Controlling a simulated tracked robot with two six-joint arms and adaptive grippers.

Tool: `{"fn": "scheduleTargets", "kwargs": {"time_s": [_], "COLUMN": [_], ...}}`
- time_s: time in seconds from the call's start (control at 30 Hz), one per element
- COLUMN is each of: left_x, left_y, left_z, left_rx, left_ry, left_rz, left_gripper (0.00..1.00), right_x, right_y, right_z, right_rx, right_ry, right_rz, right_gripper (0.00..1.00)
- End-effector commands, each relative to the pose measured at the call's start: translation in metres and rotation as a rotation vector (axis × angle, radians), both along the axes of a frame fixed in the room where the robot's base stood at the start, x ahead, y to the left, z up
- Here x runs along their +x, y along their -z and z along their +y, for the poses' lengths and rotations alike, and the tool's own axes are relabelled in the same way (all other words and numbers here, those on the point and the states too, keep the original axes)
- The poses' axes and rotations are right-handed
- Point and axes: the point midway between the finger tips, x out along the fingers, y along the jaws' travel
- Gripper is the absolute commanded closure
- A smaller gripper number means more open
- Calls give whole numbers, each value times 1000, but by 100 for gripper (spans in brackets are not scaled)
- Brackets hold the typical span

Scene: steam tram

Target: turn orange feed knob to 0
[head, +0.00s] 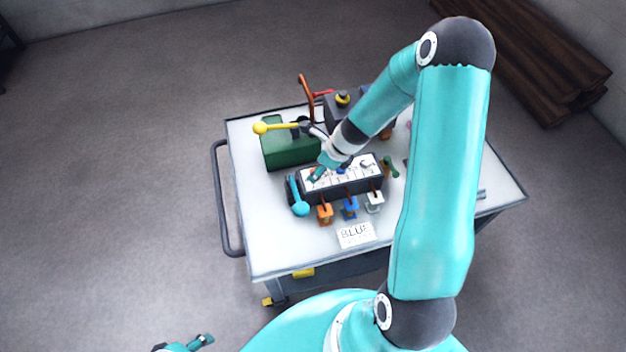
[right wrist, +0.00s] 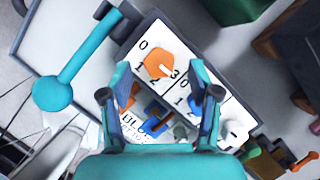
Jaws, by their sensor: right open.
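The orange feed knob (right wrist: 150,62) sits on a white dial panel (right wrist: 222,100), with printed figures 0, 1, 2 and 3 around it. It appears turned toward the 3 side, though its exact pointing is hard to tell. My right gripper (right wrist: 160,70) is open, its two fingers spread on either side of the knob in the right wrist view; I cannot tell whether they touch it. In the head view, my right gripper (head: 318,173) is over the left end of the panel and mostly hides the knob. My left gripper (head: 203,341) is low at the bottom edge, away from the cart.
A teal ball-ended lever (head: 300,208) stands at the panel's left end. Orange (head: 325,215), blue (head: 350,207) and white (head: 375,202) pieces are in front, with a BLUE card (head: 356,235). Behind are a green box (head: 285,153) and a yellow-ended lever (head: 262,128). The cart's left top is clear.

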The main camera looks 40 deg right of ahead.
Motion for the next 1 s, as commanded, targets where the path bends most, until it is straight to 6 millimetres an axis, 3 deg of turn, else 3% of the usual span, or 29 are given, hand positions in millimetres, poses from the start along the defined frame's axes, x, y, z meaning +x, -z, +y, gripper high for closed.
{"fn": "scheduleTargets", "kwargs": {"time_s": [0.03,0.13,0.53,0.9,0.93,1.0], "left_x": [0,0,0,0,-1,0], "left_y": [9,13,14,14,14,14], "left_z": [0,0,0,0,-1,0], "left_rx": [0,0,0,0,0,0], "left_ry": [0,0,0,0,4,0], "left_rz": [0,0,0,0,1,0], "left_gripper": [39,39,39,39,39,39], "right_x": [3,6,9,9,8,8], "right_y": [10,17,20,20,20,20], "right_z": [1,2,3,3,23,13], "right_rx": [0,0,0,-1,4,5], "right_ry": [-1,-2,-1,-1,1,-3], "right_rz": [0,0,0,0,4,1], "right_gripper": [38,38,38,98,98,98]}}
